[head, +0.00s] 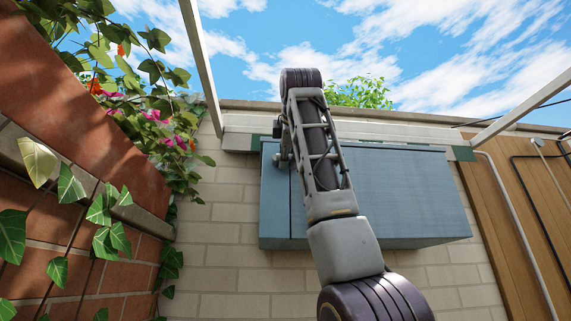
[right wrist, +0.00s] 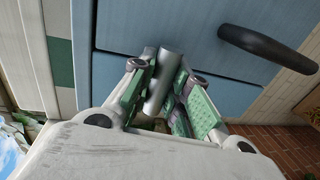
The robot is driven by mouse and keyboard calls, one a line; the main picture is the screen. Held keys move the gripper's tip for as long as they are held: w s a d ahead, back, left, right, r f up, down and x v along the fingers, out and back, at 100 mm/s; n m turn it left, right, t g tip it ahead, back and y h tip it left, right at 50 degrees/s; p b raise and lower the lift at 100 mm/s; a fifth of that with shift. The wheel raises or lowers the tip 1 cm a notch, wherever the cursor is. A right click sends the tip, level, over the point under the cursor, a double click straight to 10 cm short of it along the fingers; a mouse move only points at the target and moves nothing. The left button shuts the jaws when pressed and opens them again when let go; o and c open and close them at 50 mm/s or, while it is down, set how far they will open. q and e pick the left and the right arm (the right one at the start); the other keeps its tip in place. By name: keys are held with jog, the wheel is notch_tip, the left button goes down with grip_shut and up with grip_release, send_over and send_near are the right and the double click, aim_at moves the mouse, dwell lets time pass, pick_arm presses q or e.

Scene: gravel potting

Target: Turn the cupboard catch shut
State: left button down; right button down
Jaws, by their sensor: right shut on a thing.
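The cupboard (head: 410,195) is a blue-grey box mounted on the pale brick wall, with a vertical seam near its left end. Its front also fills much of the right wrist view (right wrist: 130,25). The catch (right wrist: 164,75) is a grey metal bar standing at the cupboard front near a panel seam. My right gripper (right wrist: 158,95) has green-padded fingers on both sides of the catch and is shut on it. In the head view my right gripper (head: 283,148) is small and partly hidden by my arm at the cupboard's left part. My left gripper is not in view.
A dark curved handle (right wrist: 265,46) sticks out from the cupboard front beside the gripper. A red brick planter (head: 90,160) with leafy flowering plants stands at the left. Wooden boards (head: 510,230) with pipes or cables are at the right. Pale beams (head: 205,65) cross overhead.

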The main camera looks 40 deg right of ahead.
jog(key=shift+r, duration=0.1)
jog(key=c, duration=1.6)
grip_release()
jog(key=shift+a, duration=0.1)
jog(key=shift+o, duration=1.3)
jog(key=shift+w+a, duration=0.1)
jog(key=shift+a, duration=0.05)
jog(key=v, duration=1.2)
